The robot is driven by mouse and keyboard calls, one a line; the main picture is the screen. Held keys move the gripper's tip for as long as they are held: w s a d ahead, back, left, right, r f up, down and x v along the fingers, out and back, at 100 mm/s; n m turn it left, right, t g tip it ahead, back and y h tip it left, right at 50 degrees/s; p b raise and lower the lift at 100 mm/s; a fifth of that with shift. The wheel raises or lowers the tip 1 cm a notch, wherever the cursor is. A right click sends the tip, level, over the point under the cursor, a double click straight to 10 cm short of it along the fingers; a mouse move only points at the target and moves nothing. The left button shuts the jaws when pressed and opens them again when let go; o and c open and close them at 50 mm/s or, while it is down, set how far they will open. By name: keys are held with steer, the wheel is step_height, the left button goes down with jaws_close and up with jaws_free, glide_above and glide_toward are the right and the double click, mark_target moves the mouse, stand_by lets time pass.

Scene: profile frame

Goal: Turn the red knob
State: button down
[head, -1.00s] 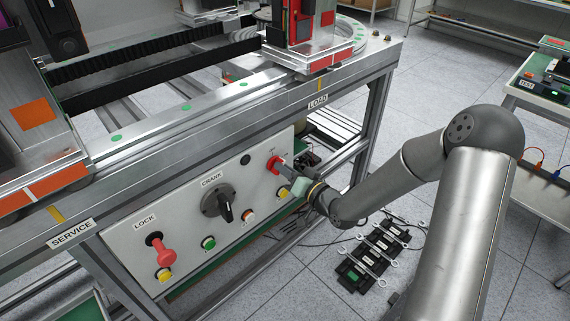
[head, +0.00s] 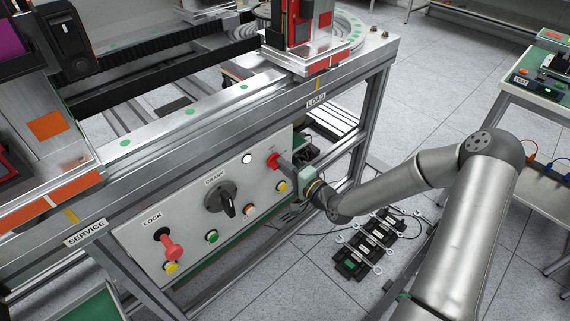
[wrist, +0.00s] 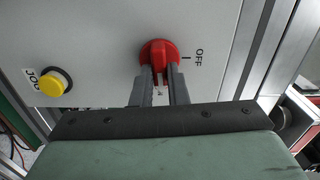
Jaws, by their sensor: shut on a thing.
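The red knob (head: 273,161) is at the right end of the grey control panel, below the LOAD label. In the wrist view the red knob (wrist: 158,52) stands between the two fingers of my gripper (wrist: 159,78), which is shut on its raised grip. The grip runs up and down in that view, pointing away from the OFF mark (wrist: 198,57) at its right. Part of another label shows between the fingers, but I cannot read it. In the head view my gripper (head: 285,165) reaches the knob from the right.
The panel also holds a black crank (head: 221,199), a red lock handle (head: 170,244), a lit white lamp (head: 247,158) and several buttons. A yellow button (wrist: 50,82) is left of the knob in the wrist view.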

steer(key=shift+m, duration=0.5)
steer(key=c, duration=1.4)
jaws_free()
steer(key=shift+c, duration=0.2)
steer(key=shift+s, duration=0.1)
steer(key=p+v, duration=0.1)
steer(key=v, duration=1.6)
steer(key=shift+s+d, duration=0.1)
